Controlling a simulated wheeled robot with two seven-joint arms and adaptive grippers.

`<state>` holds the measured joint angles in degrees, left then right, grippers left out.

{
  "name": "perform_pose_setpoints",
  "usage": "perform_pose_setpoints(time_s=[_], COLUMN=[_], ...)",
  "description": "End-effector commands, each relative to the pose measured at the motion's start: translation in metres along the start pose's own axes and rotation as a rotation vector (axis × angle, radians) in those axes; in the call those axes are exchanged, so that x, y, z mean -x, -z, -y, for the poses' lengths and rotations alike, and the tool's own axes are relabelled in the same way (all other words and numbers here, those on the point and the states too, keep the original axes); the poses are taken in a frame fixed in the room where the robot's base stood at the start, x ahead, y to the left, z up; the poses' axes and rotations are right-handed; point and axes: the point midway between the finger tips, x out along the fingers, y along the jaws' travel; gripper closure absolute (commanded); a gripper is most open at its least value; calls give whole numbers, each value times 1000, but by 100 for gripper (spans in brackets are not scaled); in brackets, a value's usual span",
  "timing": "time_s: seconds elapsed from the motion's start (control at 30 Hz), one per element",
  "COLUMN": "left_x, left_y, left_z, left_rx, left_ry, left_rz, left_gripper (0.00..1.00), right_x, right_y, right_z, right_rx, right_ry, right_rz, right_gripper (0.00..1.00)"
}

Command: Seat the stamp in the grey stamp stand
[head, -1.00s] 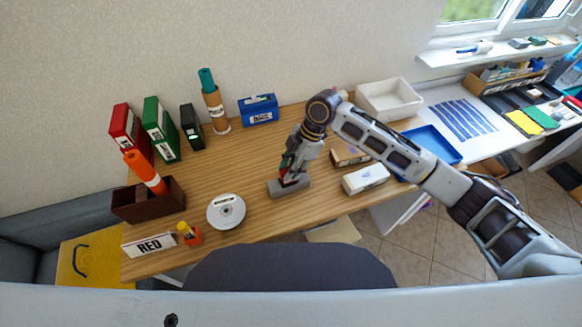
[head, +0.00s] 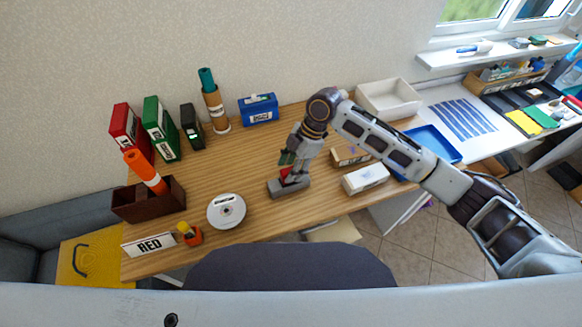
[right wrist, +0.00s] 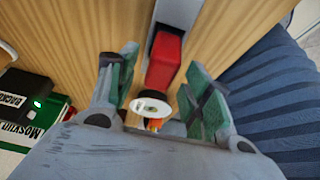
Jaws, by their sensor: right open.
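The red stamp (head: 287,174) stands at the grey stamp stand (head: 291,191) near the middle of the wooden table. My left gripper is not in view.
A white disc (head: 227,211) lies left of the stand. Red and green binders (head: 162,128) and a brown box with an orange tube (head: 148,198) stand further left. A white box (head: 365,179) is at the right. Bare table surrounds the stand's left and back.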

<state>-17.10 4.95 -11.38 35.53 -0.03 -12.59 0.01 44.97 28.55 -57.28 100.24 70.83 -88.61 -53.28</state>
Motion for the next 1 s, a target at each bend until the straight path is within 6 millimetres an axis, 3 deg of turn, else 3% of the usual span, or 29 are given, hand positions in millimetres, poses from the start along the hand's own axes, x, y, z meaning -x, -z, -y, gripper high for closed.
perform_pose_setpoints(time_s=[0.37,0.7,1.0], left_x=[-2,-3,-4], left_y=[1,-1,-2], left_z=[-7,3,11], left_rx=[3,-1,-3], left_ry=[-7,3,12], left_rz=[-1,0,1], left_gripper=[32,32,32], right_x=[43,92,115], right_y=[0,0,0], right_z=[-1,-1,0], right_rx=[1,0,0], right_ry=[-3,-3,-1], right_rz=[1,0,0], right_gripper=[50,50,50])
